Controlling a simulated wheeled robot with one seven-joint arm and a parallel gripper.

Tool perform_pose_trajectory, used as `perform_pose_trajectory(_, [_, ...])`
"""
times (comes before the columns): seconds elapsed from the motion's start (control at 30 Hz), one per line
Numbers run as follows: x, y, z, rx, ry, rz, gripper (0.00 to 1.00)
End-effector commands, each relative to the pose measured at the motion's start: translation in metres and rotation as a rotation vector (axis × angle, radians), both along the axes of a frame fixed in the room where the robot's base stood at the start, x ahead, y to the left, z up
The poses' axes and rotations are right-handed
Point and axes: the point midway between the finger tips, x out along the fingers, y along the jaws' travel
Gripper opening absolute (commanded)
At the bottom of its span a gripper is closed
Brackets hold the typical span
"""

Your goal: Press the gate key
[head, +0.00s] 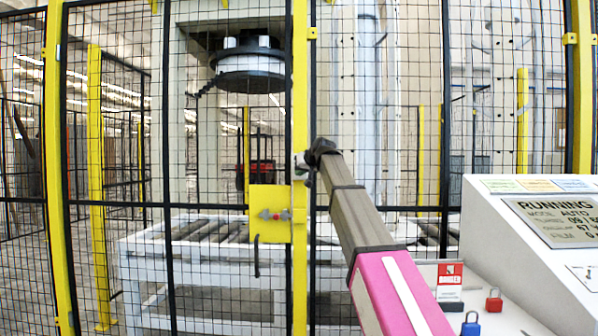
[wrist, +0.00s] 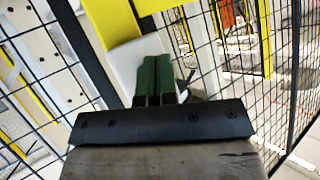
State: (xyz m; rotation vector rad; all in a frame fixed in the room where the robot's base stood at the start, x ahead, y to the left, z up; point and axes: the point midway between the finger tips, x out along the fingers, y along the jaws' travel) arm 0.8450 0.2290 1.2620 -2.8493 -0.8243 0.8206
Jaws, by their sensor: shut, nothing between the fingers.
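My gripper (wrist: 153,62) shows in the wrist view as two green fingers, pressed together with nothing between them. Their tips are in front of a small white box (wrist: 122,62) beside a yellow post (wrist: 110,20). In the head view my arm reaches up to the yellow gate post (head: 299,110), and its dark end covers much of a small pale fitting there. This fitting may carry the gate key; I cannot make out the key itself. Whether the fingertips touch the box cannot be told.
A yellow latch plate (head: 270,232) with a red dot is on the gate just below. Black mesh fence (head: 110,160) spans the front, with a roller conveyor behind. The console (head: 540,240) at right reads RUNNING, AUTO. A blue padlock (head: 471,325) and red padlock (head: 494,302) are beside it.

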Motion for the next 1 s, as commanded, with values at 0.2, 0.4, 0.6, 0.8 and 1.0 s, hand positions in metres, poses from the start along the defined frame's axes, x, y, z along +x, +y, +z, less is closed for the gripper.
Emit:
perform_pose_trajectory(0.2, [0.0000,0.0000,0.0000,0.000,0.000,0.000,0.00])
perform_pose_trajectory(0.4, [0.0000,0.0000,0.0000,0.000,0.000,0.000,0.00])
perform_pose_trajectory(0.6, [0.0040,0.0000,0.0003,0.000,0.000,0.000,0.00])
perform_pose_trajectory(0.8, [0.0089,-0.0002,0.0003,0.000,0.000,0.000,0.00])
perform_pose_trajectory(1.0, [0.0086,-0.0003,0.0002,0.000,0.000,0.000,0.00])
